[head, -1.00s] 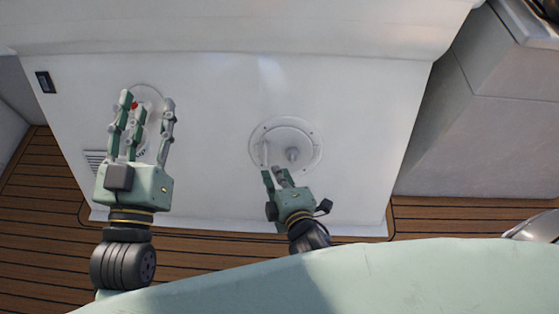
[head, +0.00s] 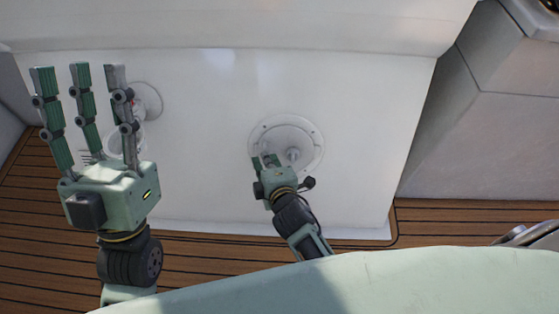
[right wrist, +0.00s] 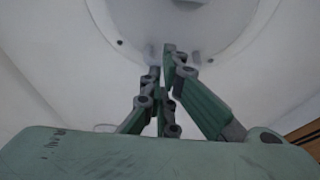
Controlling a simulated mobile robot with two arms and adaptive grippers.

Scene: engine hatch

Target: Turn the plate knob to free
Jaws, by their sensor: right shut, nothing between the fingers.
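A round white plate (head: 284,128) is set in the white front panel, with a small pale knob (head: 294,155) standing out near its middle. My right gripper (head: 266,160) is at the plate's lower left, just left of the knob. Its fingers are shut with nothing between them. In the right wrist view the closed fingertips (right wrist: 170,52) point at the round plate (right wrist: 150,18); I cannot tell whether they touch it. My left gripper (head: 80,72) is open and empty, with its fingers spread upward in front of the panel's left part.
Another round fitting (head: 150,98) with a red spot is on the panel at left, partly hidden by my left gripper. A small black switch is no longer clear behind its fingers. Wooden slatted floor (head: 450,220) runs below. A grey block (head: 475,130) stands at right.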

